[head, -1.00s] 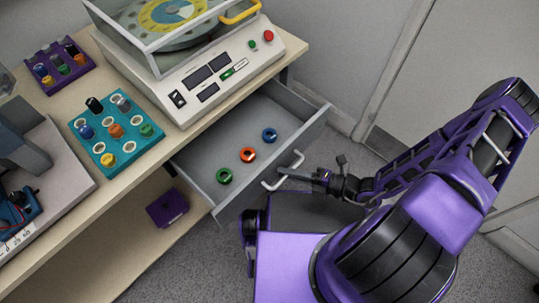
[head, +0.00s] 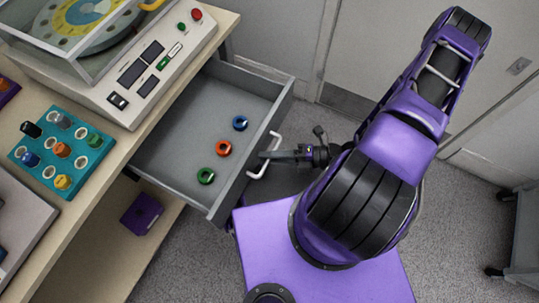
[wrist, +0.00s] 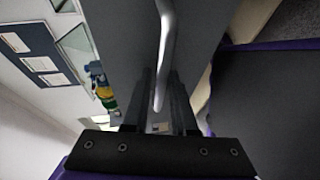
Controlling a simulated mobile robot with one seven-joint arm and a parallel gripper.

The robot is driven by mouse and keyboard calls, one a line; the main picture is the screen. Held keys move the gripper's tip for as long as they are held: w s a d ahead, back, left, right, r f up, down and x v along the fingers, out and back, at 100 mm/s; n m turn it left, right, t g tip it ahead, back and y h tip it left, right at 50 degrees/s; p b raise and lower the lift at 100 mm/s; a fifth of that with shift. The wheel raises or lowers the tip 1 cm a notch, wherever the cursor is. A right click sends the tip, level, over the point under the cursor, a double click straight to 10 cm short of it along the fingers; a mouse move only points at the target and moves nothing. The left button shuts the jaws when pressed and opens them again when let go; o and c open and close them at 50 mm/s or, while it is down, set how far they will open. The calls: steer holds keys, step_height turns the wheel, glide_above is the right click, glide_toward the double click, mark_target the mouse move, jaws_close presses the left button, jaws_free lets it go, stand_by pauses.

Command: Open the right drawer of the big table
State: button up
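The right drawer (head: 160,178) of the big table (head: 95,215) stands well out from the table, showing its grey floor. Its pale curved handle (head: 270,160) is on the front panel. My gripper (head: 268,155) is at the handle, its fingers reaching in from the right. In the wrist view the handle bar (wrist: 165,45) runs between the two dark fingers (wrist: 160,95), which lie close on either side of it. Contact on both sides is hard to make out there.
A calibration machine (head: 130,75) and a teal holder (head: 62,150) stand on the table. A purple box (head: 141,213) sits on the lower shelf. A grey cart (head: 520,235) stands at far right.

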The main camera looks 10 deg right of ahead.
steer(key=shift+d, duration=0.1)
stand_by(0.4)
steer(key=v, duration=1.7)
steer(key=shift+d+r, duration=0.1)
steer(key=shift+d, duration=0.05)
